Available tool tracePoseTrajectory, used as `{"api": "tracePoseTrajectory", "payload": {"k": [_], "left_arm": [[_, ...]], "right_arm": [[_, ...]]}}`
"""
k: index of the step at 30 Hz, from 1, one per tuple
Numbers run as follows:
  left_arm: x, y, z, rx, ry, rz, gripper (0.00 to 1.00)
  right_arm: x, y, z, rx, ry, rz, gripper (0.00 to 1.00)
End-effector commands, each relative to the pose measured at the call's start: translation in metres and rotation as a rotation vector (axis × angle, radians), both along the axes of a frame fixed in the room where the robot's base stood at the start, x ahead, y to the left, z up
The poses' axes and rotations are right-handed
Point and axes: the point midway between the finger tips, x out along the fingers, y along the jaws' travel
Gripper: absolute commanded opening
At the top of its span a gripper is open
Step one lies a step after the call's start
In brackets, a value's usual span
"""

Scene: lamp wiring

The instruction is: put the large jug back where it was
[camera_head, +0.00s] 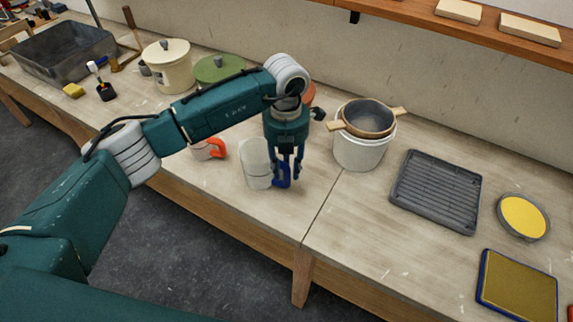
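The large jug (257,164) is pale and translucent with a blue handle (283,177) on its right side. It is upright, at or just above the bench near the front edge; I cannot tell whether its base touches. My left gripper (291,168) points down at the handle, with its fingers closed around it. A smaller jug with an orange handle (217,148) stands to the left, partly hidden by my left arm. My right gripper is not in view.
A white bucket (358,151) with a wooden-handled sieve (368,117) stands right of my gripper. A ribbed grey tray (436,190), a yellow-filled round sieve (523,216) and a blue-framed screen (517,286) lie further right. Lidded pots (168,72) stand behind my arm. Bare bench (335,225) lies in front.

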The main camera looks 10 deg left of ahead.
Motion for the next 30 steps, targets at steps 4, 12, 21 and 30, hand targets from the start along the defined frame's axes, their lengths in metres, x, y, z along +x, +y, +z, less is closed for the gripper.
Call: {"api": "tracePoseTrajectory", "payload": {"k": [4, 12, 21, 30], "left_arm": [[0.0, 0.0, 0.0, 0.0, 0.0, 0.0, 0.38], [0.001, 0.0, 0.008, 0.0, -0.002, 0.0, 0.38], [0.002, 0.0, 0.065, -0.001, -0.007, -0.002, 0.38], [0.001, 0.0, 0.113, -0.001, -0.002, 0.001, 0.38]], "right_arm": [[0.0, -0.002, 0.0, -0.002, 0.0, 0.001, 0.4], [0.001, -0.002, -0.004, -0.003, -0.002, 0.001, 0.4], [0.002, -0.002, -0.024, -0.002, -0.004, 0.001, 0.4], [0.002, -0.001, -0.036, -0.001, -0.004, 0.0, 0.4]]}}
